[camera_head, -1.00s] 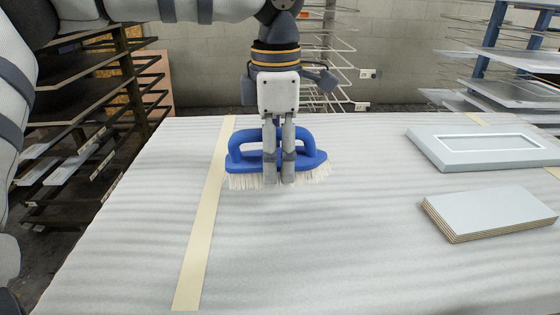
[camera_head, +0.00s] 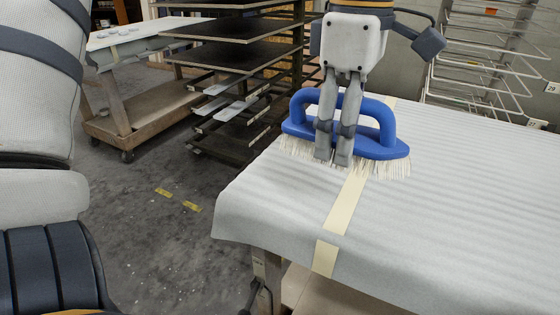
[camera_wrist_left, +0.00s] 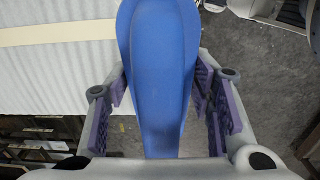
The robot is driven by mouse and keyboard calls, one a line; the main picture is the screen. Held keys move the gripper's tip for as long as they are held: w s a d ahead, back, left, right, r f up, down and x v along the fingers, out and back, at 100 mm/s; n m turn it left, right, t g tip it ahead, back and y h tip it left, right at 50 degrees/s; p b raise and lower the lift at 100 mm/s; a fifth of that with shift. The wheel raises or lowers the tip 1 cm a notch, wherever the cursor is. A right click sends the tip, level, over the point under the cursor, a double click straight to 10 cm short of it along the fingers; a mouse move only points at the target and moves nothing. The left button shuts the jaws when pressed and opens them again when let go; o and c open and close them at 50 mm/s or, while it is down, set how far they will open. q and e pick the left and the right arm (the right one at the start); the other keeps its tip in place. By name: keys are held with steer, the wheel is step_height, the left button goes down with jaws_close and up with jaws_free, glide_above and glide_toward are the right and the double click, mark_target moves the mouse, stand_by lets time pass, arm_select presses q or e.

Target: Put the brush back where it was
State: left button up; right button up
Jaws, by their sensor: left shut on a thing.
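The brush (camera_head: 378,150) has a blue body with a loop handle and pale bristles pointing down. My left gripper (camera_head: 334,158) is shut on it, with its fingers at the left part of the brush in the head view. The brush is over the padded cart top (camera_head: 460,160), near its left edge; whether the bristles touch the padding I cannot tell. In the left wrist view the blue body of the brush (camera_wrist_left: 160,70) lies between the finger pads of the left gripper (camera_wrist_left: 168,100). My right gripper is not in view.
A tan tape strip (camera_head: 344,215) runs along the padded top below the brush. A dark shelf rack (camera_head: 240,55) stands behind at left, and another padded cart (camera_head: 130,45) stands farther left. Grey floor (camera_head: 150,235) lies open between. A white wire rack (camera_head: 490,60) is at the back right.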

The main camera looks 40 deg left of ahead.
arm_select(q)
steer(key=shift+a+f, duration=0.1)
steer(key=shift+a, duration=0.2)
steer(key=w+a+f, duration=0.5)
steer(key=w+a, duration=0.1)
steer(key=w, duration=0.2)
steer(key=b, duration=0.1)
glide_above(323, 168)
step_height(323, 168, down, 5)
steer(key=shift+f, duration=0.2)
steer(key=shift+s+f, duration=0.1)
steer(key=shift+f, duration=1.05)
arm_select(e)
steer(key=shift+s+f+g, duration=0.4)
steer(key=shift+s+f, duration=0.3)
arm_select(q)
steer(key=shift+f, duration=0.1)
steer(key=o, duration=1.1)
steer(key=shift+o, duration=0.2)
step_height(323, 168, up, 12)
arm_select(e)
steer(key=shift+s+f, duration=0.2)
